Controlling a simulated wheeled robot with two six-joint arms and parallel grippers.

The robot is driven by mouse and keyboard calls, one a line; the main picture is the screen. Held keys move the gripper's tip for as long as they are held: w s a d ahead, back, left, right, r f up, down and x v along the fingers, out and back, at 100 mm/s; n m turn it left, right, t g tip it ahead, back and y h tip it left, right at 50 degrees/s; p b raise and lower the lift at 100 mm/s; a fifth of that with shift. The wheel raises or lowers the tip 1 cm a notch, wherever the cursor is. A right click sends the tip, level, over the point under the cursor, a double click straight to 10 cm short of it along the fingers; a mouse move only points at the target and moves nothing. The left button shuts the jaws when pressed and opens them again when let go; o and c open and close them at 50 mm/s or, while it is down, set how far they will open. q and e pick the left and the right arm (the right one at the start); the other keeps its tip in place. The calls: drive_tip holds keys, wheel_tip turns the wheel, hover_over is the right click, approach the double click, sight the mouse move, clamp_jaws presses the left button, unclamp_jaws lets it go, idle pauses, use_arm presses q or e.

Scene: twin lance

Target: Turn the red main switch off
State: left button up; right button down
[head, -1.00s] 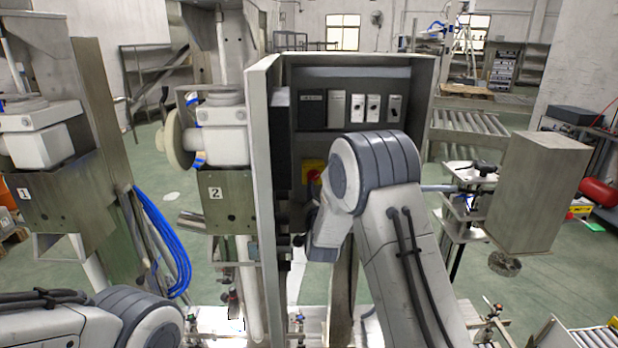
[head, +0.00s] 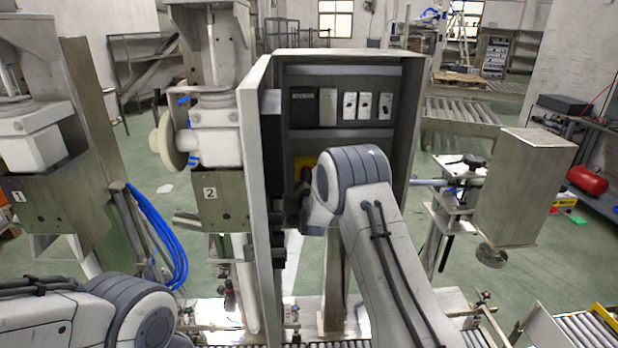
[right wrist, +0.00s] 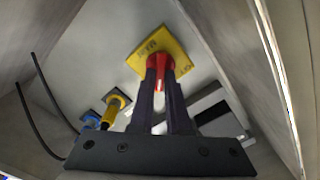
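The red main switch (right wrist: 160,63) is a red handle on a yellow plate (right wrist: 181,52) inside the open grey cabinet (head: 404,150). In the head view a sliver of the yellow plate (head: 304,160) shows left of my right arm, which hides most of the switch. My right gripper (right wrist: 161,75) has its two dark fingers close together on either side of the red handle, apparently closed on it. My left arm shows at the lower left of the head view, but its gripper is out of frame.
Small modules (head: 350,105) line the upper panel. Blue hoses (head: 165,240) hang at left.

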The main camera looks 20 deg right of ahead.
drive_tip(key=shift+w+a+n+b, duration=0.15)
drive_tip(key=shift+n+b, duration=1.6)
drive_tip(key=shift+n, duration=1.25)
drive_tip(key=shift+s+a+n+b, duration=0.1)
drive_tip(key=shift+n+b, duration=1.7)
drive_tip(key=shift+n, duration=1.2)
drive_tip(key=shift+w+a+n+b, duration=0.15)
drive_tip(key=shift+n+b, duration=1.6)
drive_tip(key=shift+n, duration=1.25)
drive_tip(key=c, duration=0.9)
unclamp_jaws()
drive_tip(key=shift+s, duration=0.1)
